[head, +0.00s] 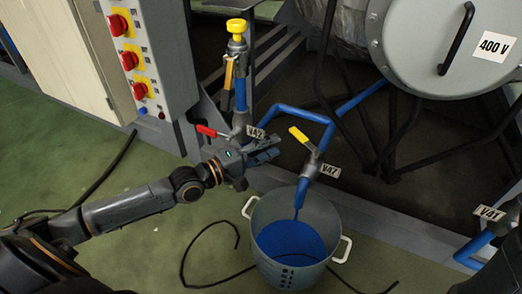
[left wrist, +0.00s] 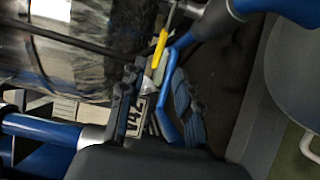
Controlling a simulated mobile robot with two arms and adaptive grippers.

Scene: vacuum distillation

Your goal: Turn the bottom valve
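A valve with a yellow lever (head: 299,135) sits on the blue pipe above the bucket, beside a tag that seems to read V47 (head: 330,171). The yellow lever also shows in the left wrist view (left wrist: 160,46). A red-lever valve (head: 208,131) is on the upright pipe to the left, near a V42 tag (head: 255,132). My left gripper (head: 274,149) is open and empty between these valves, left of the yellow lever and apart from it. In the left wrist view its fingers (left wrist: 158,105) spread either side of the V42 tag (left wrist: 136,118). My right gripper is out of view.
A grey bucket (head: 318,218) with blue liquid stands under the pipe outlet. A panel with red knobs (head: 131,57) is at upper left. A large drum (head: 425,45) is at upper right. Another blue pipe (head: 473,250) is at lower right. Black cables lie on the green floor.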

